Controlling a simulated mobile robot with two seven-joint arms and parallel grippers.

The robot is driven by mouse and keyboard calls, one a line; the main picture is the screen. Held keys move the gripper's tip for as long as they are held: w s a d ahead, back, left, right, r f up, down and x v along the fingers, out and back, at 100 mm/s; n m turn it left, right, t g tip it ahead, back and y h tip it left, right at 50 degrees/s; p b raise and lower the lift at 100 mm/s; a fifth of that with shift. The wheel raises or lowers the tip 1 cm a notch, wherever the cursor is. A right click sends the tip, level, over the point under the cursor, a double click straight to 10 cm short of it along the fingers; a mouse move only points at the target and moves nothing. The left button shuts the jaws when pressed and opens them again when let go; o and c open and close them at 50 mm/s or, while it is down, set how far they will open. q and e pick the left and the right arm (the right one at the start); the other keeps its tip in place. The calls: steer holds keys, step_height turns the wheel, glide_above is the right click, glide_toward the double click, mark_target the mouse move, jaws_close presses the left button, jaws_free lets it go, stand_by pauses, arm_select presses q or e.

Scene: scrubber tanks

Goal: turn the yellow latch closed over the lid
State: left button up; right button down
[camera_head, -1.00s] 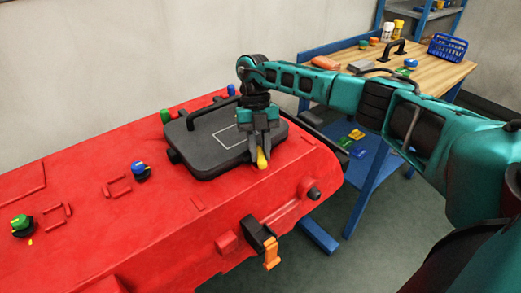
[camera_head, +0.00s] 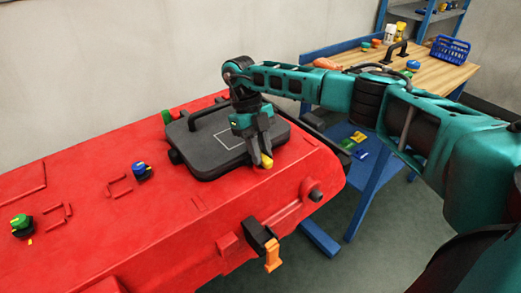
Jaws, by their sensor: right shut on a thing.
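The black lid (camera_head: 205,150) lies flat on top of the red scrubber tank (camera_head: 150,230). The yellow latch (camera_head: 267,162) is at the lid's front right edge. My right gripper (camera_head: 263,158) points down at it from above, its fingers shut on the latch. The fingers hide much of the latch, so its exact angle is hard to tell. My left gripper is not in view.
An orange latch (camera_head: 272,254) hangs on the tank's front side. Blue (camera_head: 141,169) and green (camera_head: 20,222) knobs stand on the tank's left part. A wooden-topped workbench (camera_head: 435,68) with a blue basket (camera_head: 450,48) stands behind right.

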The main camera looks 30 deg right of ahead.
steer(key=shift+f, duration=0.1)
steer(key=c, duration=1)
jaws_free()
steer(key=shift+o, duration=0.2)
steer(key=v, duration=1.3)
